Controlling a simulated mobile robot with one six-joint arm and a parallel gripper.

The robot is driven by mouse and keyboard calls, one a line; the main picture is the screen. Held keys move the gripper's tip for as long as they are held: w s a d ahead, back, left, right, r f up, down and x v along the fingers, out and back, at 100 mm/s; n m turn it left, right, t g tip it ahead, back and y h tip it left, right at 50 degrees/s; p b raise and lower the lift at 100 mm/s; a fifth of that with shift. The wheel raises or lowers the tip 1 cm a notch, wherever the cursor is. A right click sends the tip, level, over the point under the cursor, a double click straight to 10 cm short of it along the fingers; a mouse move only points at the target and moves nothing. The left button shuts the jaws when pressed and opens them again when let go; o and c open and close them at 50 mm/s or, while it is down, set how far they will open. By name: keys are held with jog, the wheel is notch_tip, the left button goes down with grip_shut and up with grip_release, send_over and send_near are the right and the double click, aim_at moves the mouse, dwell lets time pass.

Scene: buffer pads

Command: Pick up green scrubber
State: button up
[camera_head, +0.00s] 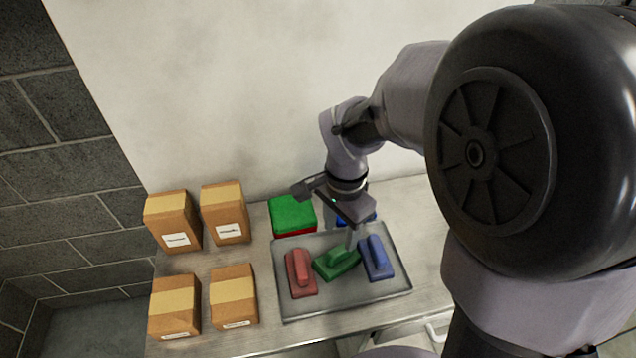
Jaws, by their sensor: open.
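The green scrubber (337,262) lies in the middle of a grey tray (350,300), between a red scrubber (300,273) on its left and a blue scrubber (377,257) on its right. It sits at a slant to the other two. My gripper (351,240) points down at the far side of the tray, just above and behind the green scrubber's right end. It is open with nothing between its fingers. Whether a finger touches the scrubber I cannot tell. The fingers are small in this view.
A green pad on a red one (292,215) lies behind the tray, with a blue pad (345,220) partly hidden by my gripper. Several cardboard boxes (173,222) stand on the left of the metal table (425,215). A wall rises behind it.

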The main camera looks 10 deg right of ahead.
aim_at(339, 249)
jog(key=f+b, duration=0.2)
jog(key=f, duration=0.2)
jog(key=f+b, duration=0.2)
jog(key=f, duration=0.2)
jog(key=shift+w+d+f, duration=0.1)
jog(key=shift+w+f, duration=0.1)
jog(key=shift+f, duration=0.2)
jog(key=shift+r, duration=0.15)
jog(key=shift+c, duration=0.7)
grip_shut()
